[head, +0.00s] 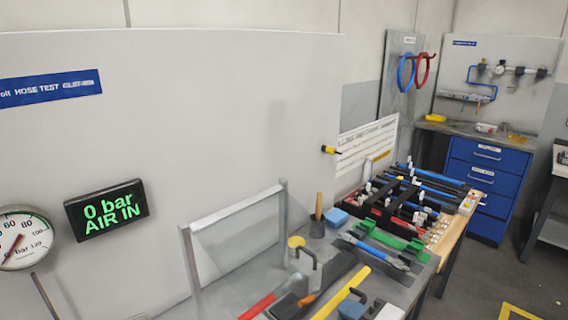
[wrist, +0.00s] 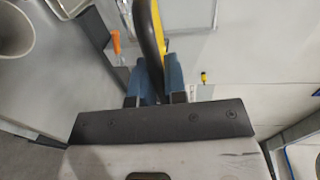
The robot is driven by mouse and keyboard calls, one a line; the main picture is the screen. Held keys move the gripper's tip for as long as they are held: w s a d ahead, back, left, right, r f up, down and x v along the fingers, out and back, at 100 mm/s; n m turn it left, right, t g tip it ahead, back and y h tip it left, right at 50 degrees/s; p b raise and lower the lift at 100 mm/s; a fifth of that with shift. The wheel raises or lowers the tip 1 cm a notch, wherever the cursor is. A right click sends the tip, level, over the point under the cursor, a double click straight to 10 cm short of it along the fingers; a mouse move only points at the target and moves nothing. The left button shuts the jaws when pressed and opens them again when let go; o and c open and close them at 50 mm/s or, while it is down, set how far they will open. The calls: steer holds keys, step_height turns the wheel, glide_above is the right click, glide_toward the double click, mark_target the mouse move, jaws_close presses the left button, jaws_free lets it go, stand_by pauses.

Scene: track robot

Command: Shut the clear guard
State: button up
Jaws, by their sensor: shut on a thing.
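The clear guard (head: 236,208) stands raised at the near left of the bench in the head view. It has a grey frame with a see-through panel. My gripper (wrist: 153,76) shows in the wrist view, its two blue fingers closed around a curved black and yellow piece (wrist: 151,30). I cannot tell whether this piece belongs to the guard.
The bench (head: 225,300) holds a red-handled tool (head: 258,306), a yellow bar (head: 342,293) and a dark handle (head: 305,265). A rack of hoses (head: 415,195) stands further back. A gauge (head: 22,238) and a display reading 0 bar (head: 106,210) are at left.

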steer(key=shift+w+a+f, duration=0.2)
steer(key=shift+f, duration=0.65)
steer(key=shift+w+a+f, duration=0.15)
steer(key=shift+a+f, duration=0.05)
steer(key=shift+f, duration=0.6)
steer(key=shift+o, duration=0.7)
steer(key=shift+f, duration=0.15)
steer(key=o, duration=1.2)
steer(key=shift+s+d, duration=0.15)
steer(key=shift+d, duration=0.05)
steer(key=v, duration=0.7)
steer(key=shift+s+d, duration=0.1)
steer(key=shift+r, duration=0.2)
